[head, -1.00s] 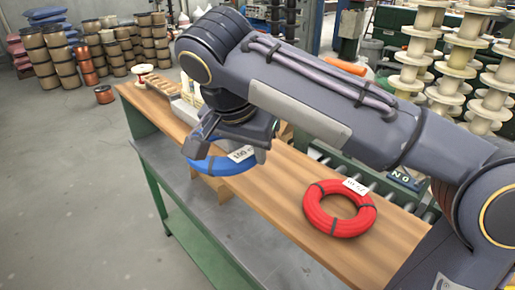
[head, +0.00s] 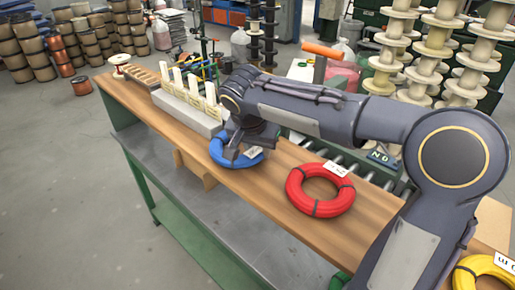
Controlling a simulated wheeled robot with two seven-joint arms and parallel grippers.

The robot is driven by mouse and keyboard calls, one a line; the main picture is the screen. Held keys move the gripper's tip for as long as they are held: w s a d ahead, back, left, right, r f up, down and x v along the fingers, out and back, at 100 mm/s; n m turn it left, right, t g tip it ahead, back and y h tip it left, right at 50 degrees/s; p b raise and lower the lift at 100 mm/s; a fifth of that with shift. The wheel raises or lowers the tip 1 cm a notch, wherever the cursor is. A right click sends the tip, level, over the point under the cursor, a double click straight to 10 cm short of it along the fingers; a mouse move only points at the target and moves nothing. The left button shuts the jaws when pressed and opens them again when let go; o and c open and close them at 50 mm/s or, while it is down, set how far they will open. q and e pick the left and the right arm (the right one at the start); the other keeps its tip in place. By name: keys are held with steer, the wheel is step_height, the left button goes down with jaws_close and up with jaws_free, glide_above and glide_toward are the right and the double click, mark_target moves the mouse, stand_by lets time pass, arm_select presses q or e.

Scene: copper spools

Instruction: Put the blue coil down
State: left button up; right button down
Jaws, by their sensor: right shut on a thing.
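The blue coil (head: 219,157) with a white label is at the middle of the wooden bench (head: 165,118), left of the red coil. It looks level and at or very near the bench top; I cannot tell if it touches. My right gripper (head: 236,152) reaches down over the coil and is shut on it, with the fingers partly hidden by the wrist. My left gripper is not in view.
A red coil (head: 297,192) lies on the bench to the right. A yellow coil (head: 467,273) is at the lower right corner. A grey block with upright white pieces (head: 187,112) stands behind the blue coil. A roller conveyor (head: 313,146) runs along the far side.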

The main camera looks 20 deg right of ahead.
steer(key=shift+f, duration=0.35)
steer(key=c, duration=1.5)
jaws_free()
steer(key=shift+f, duration=0.15)
steer(key=o, duration=0.4)
steer(key=shift+o, duration=0.2)
